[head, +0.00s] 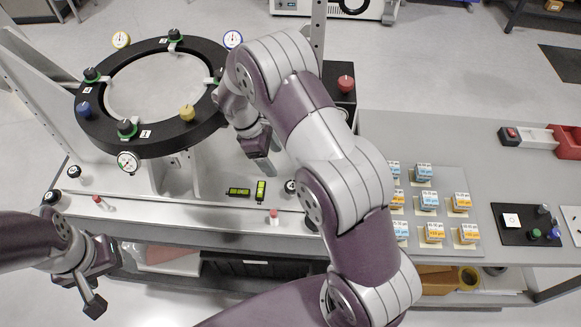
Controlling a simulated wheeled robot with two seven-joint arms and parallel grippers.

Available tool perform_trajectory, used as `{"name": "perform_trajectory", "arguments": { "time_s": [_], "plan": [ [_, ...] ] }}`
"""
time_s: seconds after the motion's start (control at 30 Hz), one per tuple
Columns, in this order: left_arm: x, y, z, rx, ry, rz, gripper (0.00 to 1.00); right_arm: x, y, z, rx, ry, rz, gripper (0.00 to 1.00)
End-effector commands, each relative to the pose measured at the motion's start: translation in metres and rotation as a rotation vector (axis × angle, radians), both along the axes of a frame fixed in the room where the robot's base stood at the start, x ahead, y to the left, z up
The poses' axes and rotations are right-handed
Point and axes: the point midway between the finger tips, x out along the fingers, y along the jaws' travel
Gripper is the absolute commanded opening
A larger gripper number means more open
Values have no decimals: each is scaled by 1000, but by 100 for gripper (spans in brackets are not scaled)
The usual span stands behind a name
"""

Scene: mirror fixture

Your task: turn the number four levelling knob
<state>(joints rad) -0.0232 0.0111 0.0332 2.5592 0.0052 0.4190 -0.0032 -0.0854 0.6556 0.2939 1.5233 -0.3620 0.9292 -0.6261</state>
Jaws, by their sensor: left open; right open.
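A black ring fixture (168,144) around a pale round mirror (155,88) stands at the upper left. A blue knob (84,110) and a yellow knob (187,112) are also on the rim. My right gripper (262,158) is open, just right of the ring, touching no knob. My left gripper (100,284) is open and empty, low at the left, in front of the bench.
Dial gauges (128,161) stand around the ring. Two small green-display levels (239,192) lie on the fixture base. A grey table (440,140) at the right holds several small boxes (424,172), a black tray (512,233) and a red bin (567,146).

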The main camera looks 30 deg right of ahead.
Motion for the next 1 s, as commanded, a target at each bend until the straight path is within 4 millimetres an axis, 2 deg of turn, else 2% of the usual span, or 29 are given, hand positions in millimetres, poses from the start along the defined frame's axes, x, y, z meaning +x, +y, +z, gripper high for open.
{"name": "perform_trajectory", "arguments": {
  "time_s": [0.07, 0.23, 0.33, 0.43, 0.6, 0.7, 1.0],
  "plan": [
    [0, 0, 2, 0, 1, 0, 71, 6, -3, -6, -15, 26, 43, 71],
    [-1, 0, -31, 0, 1, 0, 71, 3, -11, -39, -17, 30, 54, 71],
    [-1, 0, -42, 0, 2, 0, 71, -2, -19, -58, -17, 30, 52, 71],
    [-1, 0, -26, 0, 1, 0, 71, -8, -27, -69, -17, 34, 53, 71],
    [0, 0, -18, 0, 1, 0, 71, -14, -37, -101, -16, 30, 53, 71],
    [0, 0, -16, 0, 1, 0, 71, -16, -41, -113, -16, 28, 51, 71],
    [-1, 0, -16, 0, 1, 0, 71, -18, -43, -121, -16, 27, 51, 71]
  ]
}}
